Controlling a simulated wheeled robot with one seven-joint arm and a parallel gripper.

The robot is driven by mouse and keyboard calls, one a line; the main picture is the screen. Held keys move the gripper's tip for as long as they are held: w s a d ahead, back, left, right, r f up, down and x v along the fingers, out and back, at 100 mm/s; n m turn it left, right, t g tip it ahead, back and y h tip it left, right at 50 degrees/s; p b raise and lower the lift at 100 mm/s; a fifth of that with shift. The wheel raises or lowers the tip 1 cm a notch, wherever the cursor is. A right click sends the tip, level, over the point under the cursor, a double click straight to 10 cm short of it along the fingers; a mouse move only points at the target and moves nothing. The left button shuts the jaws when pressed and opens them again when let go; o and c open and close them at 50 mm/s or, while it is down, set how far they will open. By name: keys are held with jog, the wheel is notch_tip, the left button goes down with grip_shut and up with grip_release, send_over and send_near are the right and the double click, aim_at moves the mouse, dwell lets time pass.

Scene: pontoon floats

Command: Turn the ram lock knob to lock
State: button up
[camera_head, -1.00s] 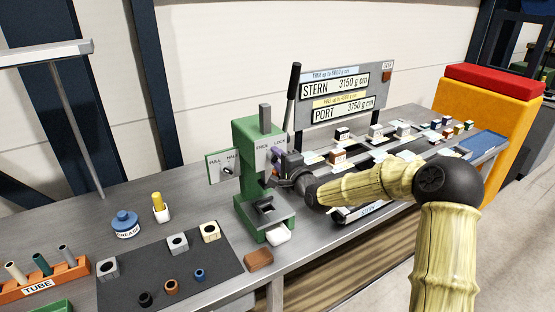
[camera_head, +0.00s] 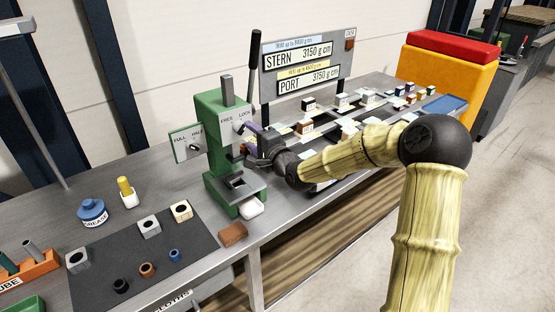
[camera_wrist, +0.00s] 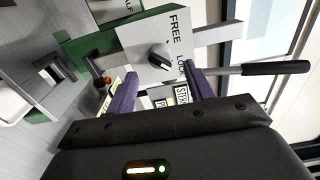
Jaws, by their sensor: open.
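The green press (camera_head: 222,145) stands on the bench with a white plate lettered FREE and LOCK on its side. In the wrist view, the ram lock knob (camera_wrist: 159,61) is a small black knob on that plate (camera_wrist: 135,40). I cannot tell for sure which word its pointer faces. My gripper (camera_wrist: 163,88) is open, with its purple fingers spread below the knob in the wrist view and nothing between them. In the head view my gripper (camera_head: 252,136) is close beside the plate and hides the knob. Contact with the knob is not visible.
The press's black-handled lever (camera_head: 254,65) rises behind it and shows at the right in the wrist view (camera_wrist: 275,68). A FULL/HALF plate (camera_head: 186,142) is on its left. A display board (camera_head: 310,60) stands behind. Small blocks and a dark mat (camera_head: 130,245) occupy the bench.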

jog(key=b+v, duration=0.1)
jog(key=v, duration=1.1)
jog(key=shift+s+d+b, duration=0.25)
jog(key=shift+s+b, duration=0.05)
jog(key=shift+b, duration=0.05)
jog(key=s+d+f+n+g+h, duration=0.2)
jog(key=s+f+n+g+h, duration=0.1)
jog(key=f, duration=0.3)
jog(key=s+d+f+n+g+h, duration=0.2)
jog(key=s+f+n+g+h, duration=0.15)
jog(key=f, duration=0.25)
jog(key=s+d+f+n+g+h, duration=0.1)
jog(key=s+d+n+g, duration=0.1)
jog(key=s, duration=0.6)
jog(key=s+d+f+n+g+h, duration=0.1)
jog(key=s+d+n+g+h, duration=0.1)
jog(key=s, duration=0.6)
jog(key=d+n+g, duration=0.1)
jog(key=d+g, duration=0.1)
jog(key=shift+d+f, duration=0.2)
jog(key=shift+d, duration=0.05)
jog(key=shift+h, duration=0.25)
